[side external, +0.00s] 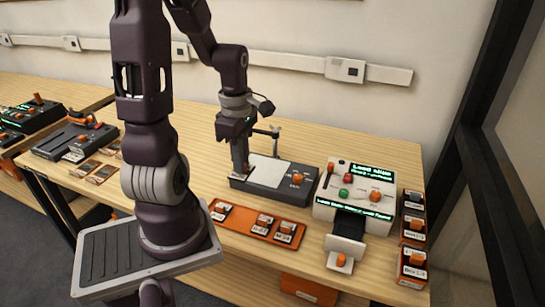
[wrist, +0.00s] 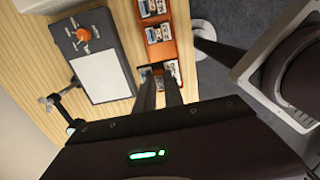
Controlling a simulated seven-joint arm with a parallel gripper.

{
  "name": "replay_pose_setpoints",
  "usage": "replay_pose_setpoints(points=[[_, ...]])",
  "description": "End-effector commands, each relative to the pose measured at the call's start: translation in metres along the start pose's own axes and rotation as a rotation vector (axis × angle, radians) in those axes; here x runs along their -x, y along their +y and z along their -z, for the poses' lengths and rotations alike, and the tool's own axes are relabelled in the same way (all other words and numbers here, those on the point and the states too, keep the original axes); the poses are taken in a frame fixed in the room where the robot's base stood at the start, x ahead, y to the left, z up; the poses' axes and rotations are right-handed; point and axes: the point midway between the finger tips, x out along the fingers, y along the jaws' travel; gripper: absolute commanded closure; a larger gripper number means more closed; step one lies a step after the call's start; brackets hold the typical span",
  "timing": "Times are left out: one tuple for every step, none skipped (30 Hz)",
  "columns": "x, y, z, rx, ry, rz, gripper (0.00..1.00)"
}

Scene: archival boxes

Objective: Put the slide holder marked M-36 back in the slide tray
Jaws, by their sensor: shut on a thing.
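My gripper (side external: 245,172) is shut on a small slide holder, of which only a little dark and orange shows by the fingertips in the side view. It is held in the air by the left end of the grey light box. In the wrist view the fingers (wrist: 160,78) hide most of it, and its marking cannot be read. The orange slide tray (side external: 248,231) lies on the table in front, and also shows in the wrist view (wrist: 167,50). Several labelled holders with orange knobs sit in it, with a bare gap between the left one (side external: 220,210) and the middle one (side external: 262,222).
The grey light box (side external: 270,190) with a white panel and orange knob stands behind the tray. A white console (side external: 355,195) with coloured buttons stands right of it, with dark-and-orange boxes (side external: 413,265) at the right edge. More dark devices (side external: 70,138) are at the left.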

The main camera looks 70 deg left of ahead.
Motion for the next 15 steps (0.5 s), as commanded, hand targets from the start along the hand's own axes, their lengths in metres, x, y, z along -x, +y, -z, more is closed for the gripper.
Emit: replay_pose_setpoints(points=[[0.000, -0.006, 0.007, 0.005, 0.003, 0.000, 1.00], [-0.001, -0.010, 0.011, 0.003, 0.005, 0.000, 1.00], [-0.009, -0.011, 0.011, -0.004, 0.005, 0.006, 1.00], [-0.017, -0.011, 0.010, -0.004, 0.005, 0.009, 1.00], [-0.024, -0.011, 0.010, -0.007, 0.004, 0.008, 1.00], [-0.033, -0.011, 0.009, -0.007, 0.002, 0.008, 1.00], [-0.038, -0.011, 0.011, -0.007, 0.008, 0.008, 1.00], [-0.042, -0.010, 0.011, -0.006, 0.012, 0.008, 1.00], [-0.048, -0.010, 0.011, -0.006, 0.012, 0.006, 1.00], [-0.052, -0.010, 0.011, -0.004, 0.010, 0.006, 1.00], [-0.056, -0.009, 0.010, -0.005, 0.006, 0.004, 1.00], [-0.060, -0.009, 0.009, -0.003, 0.001, 0.004, 1.00], [-0.066, -0.009, 0.009, -0.006, 0.003, 0.003, 1.00], [-0.072, -0.009, 0.009, -0.007, 0.005, 0.004, 1.00], [-0.078, -0.009, 0.009, -0.007, 0.006, 0.003, 1.00]])
